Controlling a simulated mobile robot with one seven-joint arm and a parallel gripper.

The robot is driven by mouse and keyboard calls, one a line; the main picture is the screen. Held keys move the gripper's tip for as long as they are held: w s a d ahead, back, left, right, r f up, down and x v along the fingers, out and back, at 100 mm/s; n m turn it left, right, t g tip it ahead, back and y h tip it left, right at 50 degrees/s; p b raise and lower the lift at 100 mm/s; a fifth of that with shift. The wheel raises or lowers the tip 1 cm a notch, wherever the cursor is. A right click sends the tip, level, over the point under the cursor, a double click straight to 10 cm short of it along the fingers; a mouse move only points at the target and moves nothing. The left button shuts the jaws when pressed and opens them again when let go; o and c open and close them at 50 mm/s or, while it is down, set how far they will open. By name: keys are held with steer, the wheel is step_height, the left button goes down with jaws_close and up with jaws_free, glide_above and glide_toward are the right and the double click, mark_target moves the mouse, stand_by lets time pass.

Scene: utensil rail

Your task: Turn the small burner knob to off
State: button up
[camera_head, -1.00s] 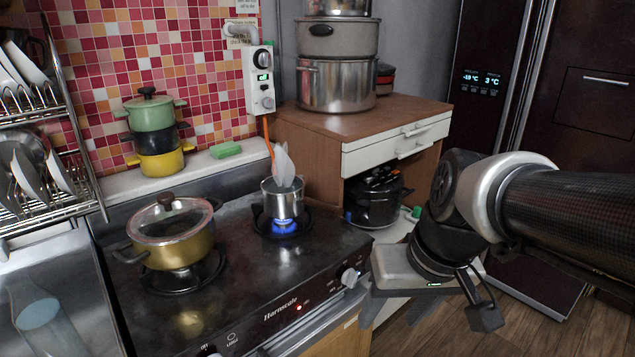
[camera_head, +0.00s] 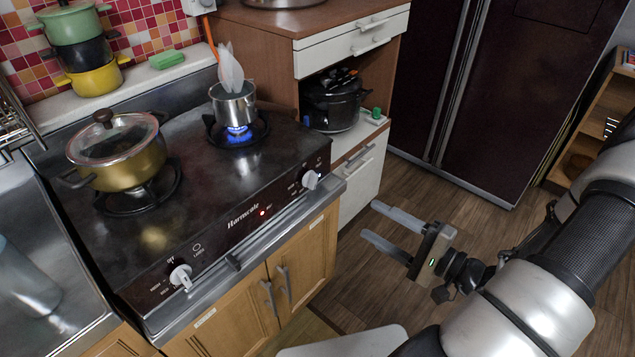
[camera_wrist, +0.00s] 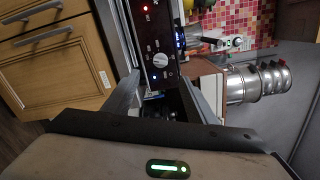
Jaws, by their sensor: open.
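The small burner knob (camera_head: 310,180) is the white knob at the right end of the stove's front panel. It also shows in the wrist view (camera_wrist: 160,60), beyond and between my fingers. A blue flame (camera_head: 239,131) burns under the small steel pot (camera_head: 233,104) on the rear right burner. My gripper (camera_head: 368,219) is open and empty, in front of and to the right of the knob, apart from it. In the wrist view my gripper (camera_wrist: 160,80) has its two fingers spread.
A second white knob (camera_head: 181,276) is at the panel's left end. A gold lidded pot (camera_head: 120,157) stands on the left burner. A metal rail (camera_head: 233,262) runs along the stove front. A wooden cabinet (camera_head: 399,30) with a black cooker (camera_head: 333,103) stands right of the stove.

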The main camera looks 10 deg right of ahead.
steer(key=b, duration=0.2)
glide_toward(315, 184)
steer(key=shift+t, duration=0.3)
steer(key=x, duration=0.8)
steer(key=shift+a+f, duration=0.1)
steer(key=shift+a, duration=0.05)
steer(key=shift+c, duration=0.3)
